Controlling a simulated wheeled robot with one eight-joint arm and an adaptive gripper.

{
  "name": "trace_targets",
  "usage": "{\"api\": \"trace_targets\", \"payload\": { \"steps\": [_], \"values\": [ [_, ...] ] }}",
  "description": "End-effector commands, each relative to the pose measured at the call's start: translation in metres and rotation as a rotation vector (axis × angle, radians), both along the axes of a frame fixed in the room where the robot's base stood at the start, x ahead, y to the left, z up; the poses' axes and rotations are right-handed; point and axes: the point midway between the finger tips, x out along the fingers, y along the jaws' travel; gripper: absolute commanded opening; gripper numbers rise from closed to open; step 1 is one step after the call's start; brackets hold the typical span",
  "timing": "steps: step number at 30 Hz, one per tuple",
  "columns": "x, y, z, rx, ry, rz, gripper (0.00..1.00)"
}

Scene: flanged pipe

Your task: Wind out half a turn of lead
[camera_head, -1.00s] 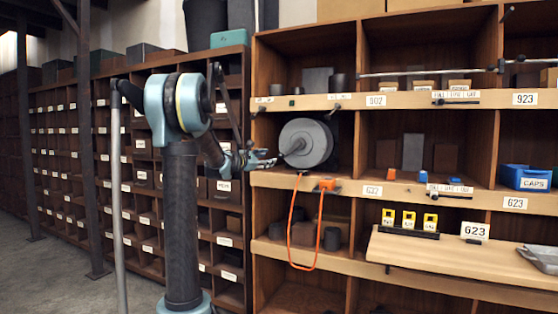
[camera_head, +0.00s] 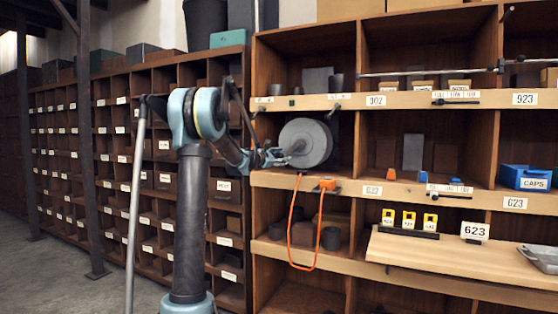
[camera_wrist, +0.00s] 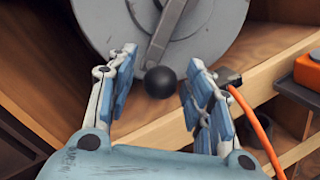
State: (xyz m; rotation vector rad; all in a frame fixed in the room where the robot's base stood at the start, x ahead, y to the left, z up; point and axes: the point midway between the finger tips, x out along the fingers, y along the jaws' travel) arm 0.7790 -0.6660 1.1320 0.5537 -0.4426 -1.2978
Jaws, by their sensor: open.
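A grey round reel (camera_head: 310,144) sits in the upper middle cubby of the shelf. In the wrist view the reel's disc (camera_wrist: 215,38) carries a grey crank arm (camera_wrist: 166,32) ending in a black ball knob (camera_wrist: 161,82). My gripper (camera_wrist: 160,80) is open, with one finger on each side of the knob and gaps between them. In the head view my gripper (camera_head: 278,156) is at the reel's left front. An orange lead (camera_head: 293,225) hangs in a loop below the reel; it also shows right of my gripper in the wrist view (camera_wrist: 255,125).
An orange block (camera_head: 327,184) sits on a small dark bracket on the shelf edge, close right of my gripper. Shelf boards and dividers surround the reel. A wooden worktop (camera_head: 450,262) juts out at lower right. A blue caps bin (camera_head: 526,177) stands farther right.

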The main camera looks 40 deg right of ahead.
Motion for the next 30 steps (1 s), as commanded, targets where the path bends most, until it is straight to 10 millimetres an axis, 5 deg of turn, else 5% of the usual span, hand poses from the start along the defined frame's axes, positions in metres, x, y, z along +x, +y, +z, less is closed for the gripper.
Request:
{"api": "trace_targets", "payload": {
  "steps": [3,9,30],
  "values": [
    [0.0,0.0,0.0,0.0,0.0,0.0,0.43],
    [0.0,0.0,0.0,0.0,0.0,0.0,0.0],
    [-0.017,-0.008,-0.017,-0.113,0.226,-0.001,0.0]
  ]
}}
